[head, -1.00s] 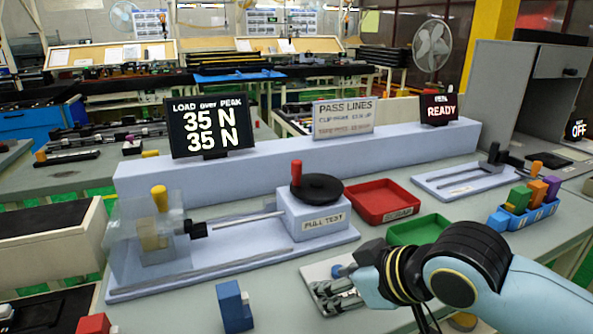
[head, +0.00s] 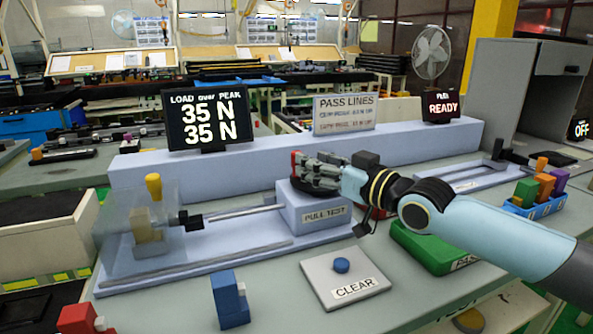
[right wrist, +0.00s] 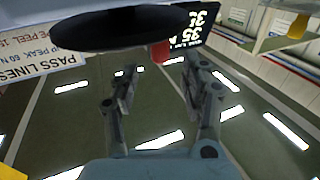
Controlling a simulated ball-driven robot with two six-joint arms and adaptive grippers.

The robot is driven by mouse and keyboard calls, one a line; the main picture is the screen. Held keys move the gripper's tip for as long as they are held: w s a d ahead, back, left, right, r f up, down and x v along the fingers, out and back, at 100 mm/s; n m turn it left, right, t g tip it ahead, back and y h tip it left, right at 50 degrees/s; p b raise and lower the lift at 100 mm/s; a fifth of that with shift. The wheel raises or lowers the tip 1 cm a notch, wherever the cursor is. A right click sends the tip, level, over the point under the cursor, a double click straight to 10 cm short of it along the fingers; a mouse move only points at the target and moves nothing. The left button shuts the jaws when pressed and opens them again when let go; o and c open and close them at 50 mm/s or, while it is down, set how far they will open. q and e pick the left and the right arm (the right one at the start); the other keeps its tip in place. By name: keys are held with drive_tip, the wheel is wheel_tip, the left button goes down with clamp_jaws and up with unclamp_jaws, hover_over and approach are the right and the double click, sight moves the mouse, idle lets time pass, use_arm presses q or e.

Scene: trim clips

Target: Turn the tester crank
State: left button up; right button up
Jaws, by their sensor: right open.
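The pull tester's box (head: 322,213), labelled PULL TEST, stands at the right end of its pale blue base. The crank's red handle (head: 296,160) shows just past my right gripper (head: 308,168), which covers most of the black crank wheel. In the right wrist view, the dark wheel (right wrist: 125,28) fills the top, and the red handle (right wrist: 161,52) stands beyond and between the open fingers of my right gripper (right wrist: 163,80). Whether a finger touches the handle is not clear. The load display (head: 208,119) reads 35 N over 35 N. My left gripper is out of view.
A CLEAR button plate (head: 322,283) lies in front of the tester. A green tray (head: 425,250) and a partly hidden red tray sit under my right arm. A blue rack (head: 520,207) with coloured parts stands at right. A blue block (head: 230,300) stands near the front.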

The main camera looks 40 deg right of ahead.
sight(297, 151)
drive_tip(key=w+b, duration=0.2)
drive_tip(key=w, duration=0.1)
drive_tip(key=w+b, duration=0.1)
drive_tip(key=w, duration=0.1)
drive_tip(key=shift+a+f, duration=0.1)
drive_tip(key=shift+a, duration=0.3)
drive_tip(key=shift+w, duration=0.35)
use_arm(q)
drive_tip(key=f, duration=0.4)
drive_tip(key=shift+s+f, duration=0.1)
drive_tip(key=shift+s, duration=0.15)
use_arm(e)
clamp_jaws()
